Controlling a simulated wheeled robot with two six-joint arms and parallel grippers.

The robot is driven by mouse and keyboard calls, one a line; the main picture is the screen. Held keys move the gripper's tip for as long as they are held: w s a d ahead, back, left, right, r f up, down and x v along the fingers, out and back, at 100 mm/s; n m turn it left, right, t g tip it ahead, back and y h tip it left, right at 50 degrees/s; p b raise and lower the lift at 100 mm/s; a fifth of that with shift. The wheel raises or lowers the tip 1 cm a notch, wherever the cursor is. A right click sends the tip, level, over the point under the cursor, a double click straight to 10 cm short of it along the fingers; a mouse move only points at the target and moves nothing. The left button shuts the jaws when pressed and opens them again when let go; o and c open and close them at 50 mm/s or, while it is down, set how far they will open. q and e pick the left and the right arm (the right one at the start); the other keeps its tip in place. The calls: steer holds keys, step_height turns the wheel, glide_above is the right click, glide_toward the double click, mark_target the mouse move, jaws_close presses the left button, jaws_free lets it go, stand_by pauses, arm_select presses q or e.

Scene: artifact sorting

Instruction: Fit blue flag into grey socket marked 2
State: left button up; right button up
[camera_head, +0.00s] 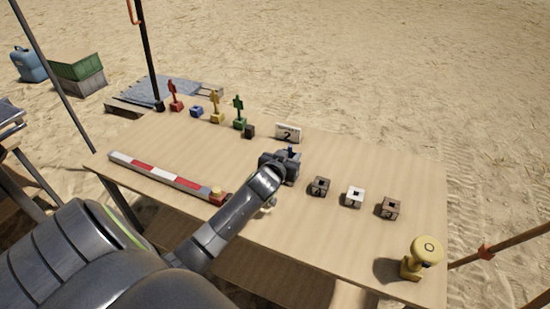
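My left gripper (281,165) is low over the middle of the table, seen from behind. A small dark blue piece (290,149), probably part of the blue flag, sticks up at its far side. The fingers are too small and hidden to show whether they grip it. Three sockets stand in a row to the right of the gripper: a brownish one (320,187), a white one (354,198) and a brown one (389,209). Their marks are too small to read surely. I make out no clearly grey socket; the gripper hides the table under it. My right gripper is not in view.
A striped bar (165,176) lies front left; a yellow stamp-like object (421,258) stands front right.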

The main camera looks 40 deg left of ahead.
arm_select(q)
steer(key=b+v, duration=0.1)
steer(key=v, duration=1.5)
steer(key=shift+s, duration=0.15)
steer(key=shift+r, duration=0.1)
steer(key=s+d+f+m+g+h, duration=0.15)
steer(key=s+f+g, duration=0.4)
steer(key=s, duration=0.55)
steer(key=s+d+f+m+g, duration=0.15)
steer(key=s+f+g, duration=0.4)
steer(key=s, duration=0.55)
step_height(320, 180, down, 24)
steer(key=s+f+g+h, duration=0.1)
steer(key=s+f+g, duration=0.1)
steer(key=s+f, duration=1.3)
step_height(320, 180, down, 2)
steer(key=shift+s+d+f+n, duration=0.1)
steer(key=shift+s+d+n, duration=0.15)
steer(key=shift+n, duration=0.15)
